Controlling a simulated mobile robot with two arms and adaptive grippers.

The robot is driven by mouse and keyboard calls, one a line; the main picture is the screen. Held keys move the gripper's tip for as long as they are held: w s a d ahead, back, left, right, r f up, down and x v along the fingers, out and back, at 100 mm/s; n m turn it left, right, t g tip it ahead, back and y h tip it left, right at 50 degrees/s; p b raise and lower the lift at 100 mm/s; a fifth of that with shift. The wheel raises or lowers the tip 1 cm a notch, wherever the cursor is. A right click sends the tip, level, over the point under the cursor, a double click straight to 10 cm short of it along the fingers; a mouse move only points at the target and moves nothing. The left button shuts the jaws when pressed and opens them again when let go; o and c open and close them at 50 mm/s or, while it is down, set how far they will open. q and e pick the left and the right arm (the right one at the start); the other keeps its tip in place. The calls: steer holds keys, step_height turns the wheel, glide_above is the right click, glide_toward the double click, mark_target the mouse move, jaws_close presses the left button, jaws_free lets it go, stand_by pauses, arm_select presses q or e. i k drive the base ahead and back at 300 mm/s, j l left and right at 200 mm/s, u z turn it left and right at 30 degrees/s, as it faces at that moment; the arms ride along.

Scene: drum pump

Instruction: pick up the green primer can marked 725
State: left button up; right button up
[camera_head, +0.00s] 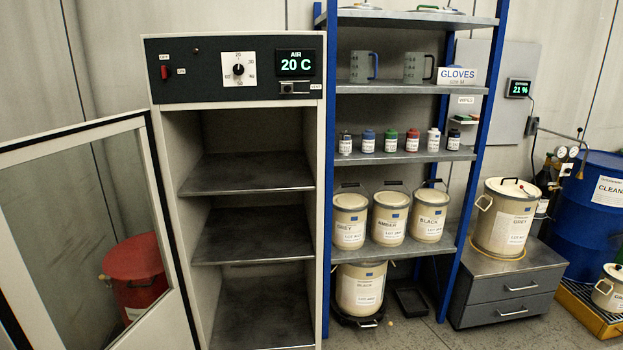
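No large can with a readable "GREEN" or "725" label shows. The cream cans on the low shelf read GREY (350,222), AMBER (389,220) and BLACK (429,218); their lot numbers are too small to read surely. Another cream can (360,290) stands below them on a dark round base. A larger grey-labelled can (503,218) stands on the drawer cabinet. A small bottle with a green cap (391,141) stands on the middle shelf; its label is unreadable. Neither of my grippers is in view.
The oven cabinet (238,72) stands open with bare shelves; its glass door (92,235) swings out left. A red bin (136,275) shows through the glass. Blue rack posts (472,160) flank the shelves. A drawer cabinet (508,285) and blue drum (590,225) stand right.

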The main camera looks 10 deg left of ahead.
mark_target(391, 135)
steer(key=i+l+u, duration=0.3)
steer(key=i, duration=0.2)
steer(key=i+l+u, duration=0.25)
steer(key=i, duration=0.25)
